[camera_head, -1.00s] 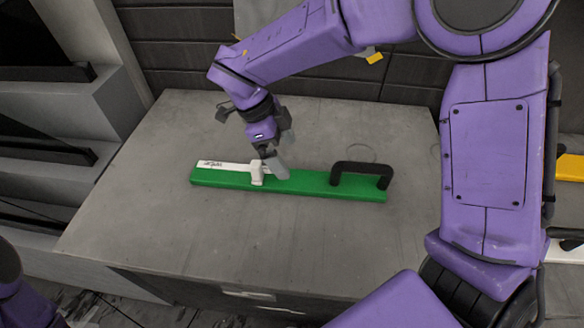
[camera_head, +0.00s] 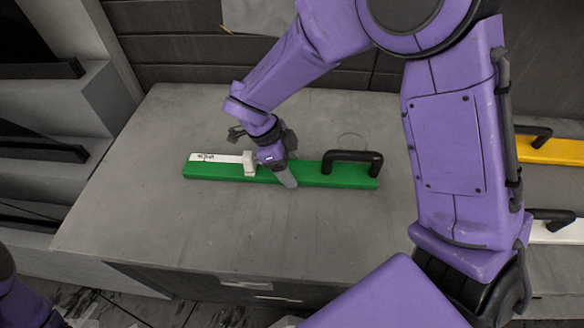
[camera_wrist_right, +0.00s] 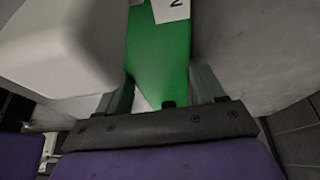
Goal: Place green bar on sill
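The green bar (camera_head: 315,174) lies flat on the grey block top, with a black handle (camera_head: 354,158) near its right end. A white strip with dark writing (camera_head: 215,158) and a small white block (camera_head: 249,163) are on its left part. My right gripper (camera_head: 284,174) is low over the bar's middle, between the white block and the black handle. One grey finger crosses the bar's front side. In the right wrist view the fingers stand apart with the green bar (camera_wrist_right: 160,55) between them, and gaps show beside it. My left gripper is out of view.
The grey block top (camera_head: 230,225) is clear in front of the bar. At the right lie a yellow bar (camera_head: 560,150) and a white bar (camera_head: 560,234), partly hidden by my right arm. Grey stepped ledges (camera_head: 75,170) stand at the left.

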